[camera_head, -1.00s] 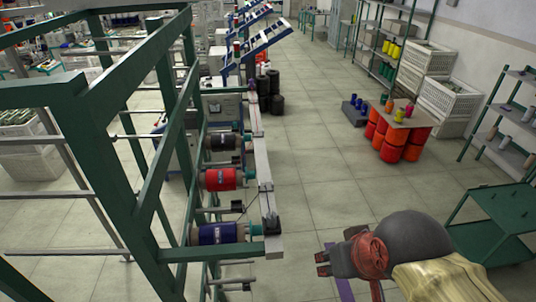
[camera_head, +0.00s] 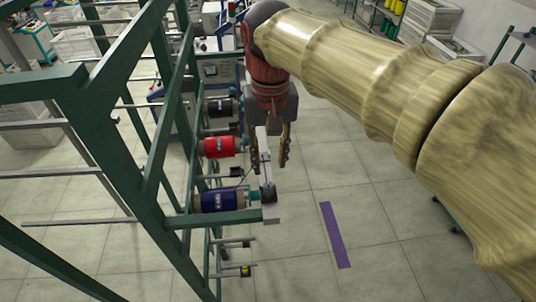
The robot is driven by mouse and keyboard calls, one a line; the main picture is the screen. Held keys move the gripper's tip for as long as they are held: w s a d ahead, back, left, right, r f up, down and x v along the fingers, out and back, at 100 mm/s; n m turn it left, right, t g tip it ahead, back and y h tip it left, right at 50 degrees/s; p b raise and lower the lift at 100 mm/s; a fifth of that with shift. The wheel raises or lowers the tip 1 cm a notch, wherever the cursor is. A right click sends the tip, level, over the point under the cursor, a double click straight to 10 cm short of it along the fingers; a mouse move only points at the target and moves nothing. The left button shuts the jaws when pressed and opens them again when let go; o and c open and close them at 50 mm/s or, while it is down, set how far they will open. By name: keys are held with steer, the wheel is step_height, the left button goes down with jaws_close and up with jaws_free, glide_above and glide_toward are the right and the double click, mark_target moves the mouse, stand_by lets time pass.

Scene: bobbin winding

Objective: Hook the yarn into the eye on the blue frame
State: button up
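My gripper (camera_head: 270,148) points down over the grey rail (camera_head: 265,168) at the front of the green rack. Its two fingers stand apart, one on each side of the rail in the picture; contact cannot be told. A thin dark strand (camera_head: 243,180), perhaps the yarn, shows between the rail and the bobbins. A red bobbin (camera_head: 218,147) and a dark blue bobbin (camera_head: 220,201) lie sideways to the left of and below my gripper. No yarn is visible between the fingers. The blue frame's eye cannot be made out; my arm hides much of the background.
The green rack (camera_head: 120,130) fills the left side, with beams close to my gripper. A dark bobbin (camera_head: 220,106) sits farther back on it. A purple strip (camera_head: 335,235) lies on the open tiled floor at lower right.

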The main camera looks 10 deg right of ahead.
mark_target(269, 185)
steer(key=shift+a+f, duration=0.1)
steer(key=shift+a, duration=0.05)
step_height(269, 185, down, 9)
steer(key=b, duration=0.6)
steer(key=shift+r, duration=0.2)
steer(key=shift+c, duration=0.2)
steer(key=c, duration=0.7)
jaws_close()
steer(key=shift+r+p, duration=1.65)
steer(key=shift+r, duration=0.6)
